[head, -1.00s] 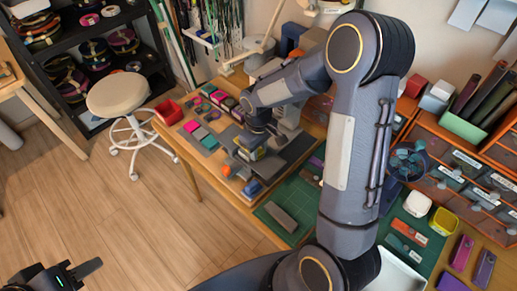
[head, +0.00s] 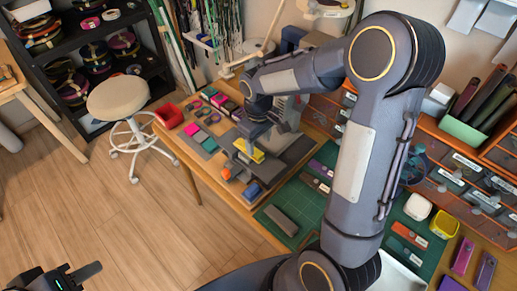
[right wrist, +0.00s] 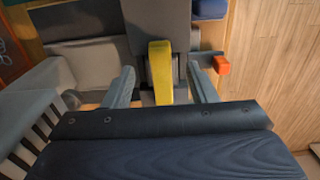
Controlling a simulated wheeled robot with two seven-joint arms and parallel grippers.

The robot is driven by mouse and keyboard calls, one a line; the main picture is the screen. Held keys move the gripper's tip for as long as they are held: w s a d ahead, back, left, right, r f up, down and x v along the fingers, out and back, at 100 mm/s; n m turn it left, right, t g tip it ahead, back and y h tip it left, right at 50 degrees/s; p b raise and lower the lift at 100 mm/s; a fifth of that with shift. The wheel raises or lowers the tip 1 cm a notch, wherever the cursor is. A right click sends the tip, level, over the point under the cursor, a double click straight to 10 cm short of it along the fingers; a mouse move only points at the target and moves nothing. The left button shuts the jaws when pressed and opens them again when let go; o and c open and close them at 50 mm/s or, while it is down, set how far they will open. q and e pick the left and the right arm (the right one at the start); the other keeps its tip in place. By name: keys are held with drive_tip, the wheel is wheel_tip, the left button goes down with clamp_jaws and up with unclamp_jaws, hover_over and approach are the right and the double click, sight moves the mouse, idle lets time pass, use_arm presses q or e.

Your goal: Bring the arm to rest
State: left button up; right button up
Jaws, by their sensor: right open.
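My right arm reaches across the bench from the lower right in the head view. My right gripper (head: 250,148) is over the grey device on the bench, pointing down. In the right wrist view its two fingers (right wrist: 162,88) are apart, one on each side of a yellow part (right wrist: 160,68), with a visible gap on both sides. The yellow part also shows in the head view (head: 257,155). My left gripper (head: 85,273) is at the lower left edge, over the floor and away from the bench; its jaw opening is unclear.
A green cutting mat (head: 310,205) with a grey block (head: 281,220) lies right of the device. Orange drawers (head: 465,160) stand at the right. A red bin (head: 169,115) is at the bench's left corner. A stool (head: 118,97) stands on open floor.

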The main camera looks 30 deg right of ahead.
drive_tip(key=shift+r, duration=1.15)
drive_tip(key=shift+s+r, duration=0.2)
drive_tip(key=shift+r, duration=0.1)
drive_tip(key=s+a+r+m+t+y, duration=0.2)
drive_tip(key=s+r, duration=0.2)
drive_tip(key=s, duration=0.6)
drive_tip(key=s+a+r+m+t+y, duration=0.1)
drive_tip(key=s+r+m+t, duration=0.2)
drive_tip(key=s, duration=0.7)
drive_tip(key=shift+a+r+m+t+y, duration=0.3)
drive_tip(key=shift+a+r+y, duration=0.1)
drive_tip(key=shift+r, duration=0.15)
